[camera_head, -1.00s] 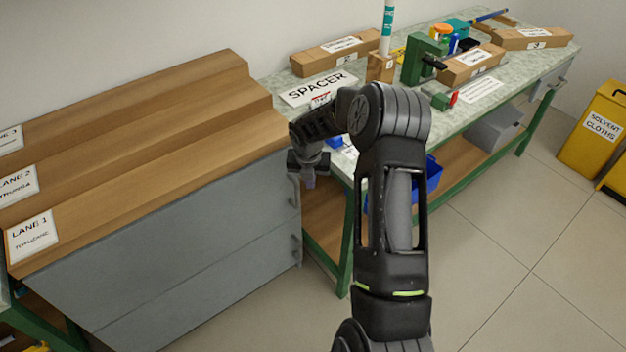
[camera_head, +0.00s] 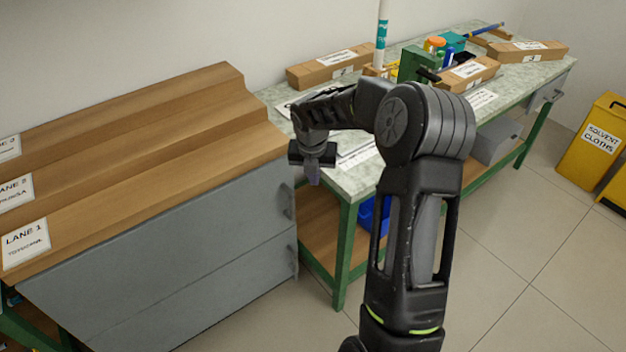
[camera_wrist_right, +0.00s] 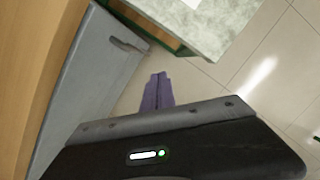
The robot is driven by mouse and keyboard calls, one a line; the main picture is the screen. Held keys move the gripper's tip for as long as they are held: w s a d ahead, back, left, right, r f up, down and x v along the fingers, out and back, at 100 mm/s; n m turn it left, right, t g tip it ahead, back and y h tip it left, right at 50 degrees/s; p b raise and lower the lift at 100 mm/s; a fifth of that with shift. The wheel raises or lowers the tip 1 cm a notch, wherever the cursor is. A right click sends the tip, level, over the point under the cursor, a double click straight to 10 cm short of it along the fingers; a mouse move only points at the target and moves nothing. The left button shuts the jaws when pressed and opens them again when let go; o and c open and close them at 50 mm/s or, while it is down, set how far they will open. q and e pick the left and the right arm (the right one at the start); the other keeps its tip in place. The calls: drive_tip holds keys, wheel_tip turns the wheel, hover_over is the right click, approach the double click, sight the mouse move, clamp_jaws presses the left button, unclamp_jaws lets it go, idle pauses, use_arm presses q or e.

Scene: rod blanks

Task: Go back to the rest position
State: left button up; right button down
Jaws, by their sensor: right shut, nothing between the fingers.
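My right gripper (camera_head: 313,172) hangs from my bent right arm in the head view, pointing down in front of the gap between the wooden lane bench and the green-legged workbench. Its fingers are together and empty. In the right wrist view the closed purple-grey fingers (camera_wrist_right: 157,92) show over the floor, apart from the grey drawer fronts and the bench. My left gripper is in neither view.
The stepped wooden lanes (camera_head: 150,140) stand above grey drawers (camera_head: 200,260) at left. Yellow bins (camera_head: 590,150) stand right. The floor (camera_head: 500,270) is clear.

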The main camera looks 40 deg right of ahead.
idle(0.5)
drive_tip(key=w+a+f+m+t+y, duration=0.1)
drive_tip(key=a+f+m+t+y, duration=0.1)
drive_tip(key=a+f+m, duration=0.7)
drive_tip(key=w+a+f+m+t+y, duration=0.15)
drive_tip(key=a+f+m, duration=0.25)
drive_tip(key=a+m, duration=0.75)
drive_tip(key=s+a+f+m+g+y, duration=0.1)
drive_tip(key=s+a+f+m, duration=0.3)
drive_tip(key=s+a, duration=0.6)
drive_tip(key=s+a+f+m+g+y, duration=0.1)
drive_tip(key=s+a+f+m+g, duration=0.2)
drive_tip(key=s+a+f, duration=0.4)
drive_tip(key=s+a, duration=0.3)
drive_tip(key=s, duration=0.5)
drive_tip(key=shift+s+a+f+m+g+y, duration=0.2)
drive_tip(key=shift+s+f+m+g+y, duration=0.05)
drive_tip(key=shift+s+m+g+y, duration=0.1)
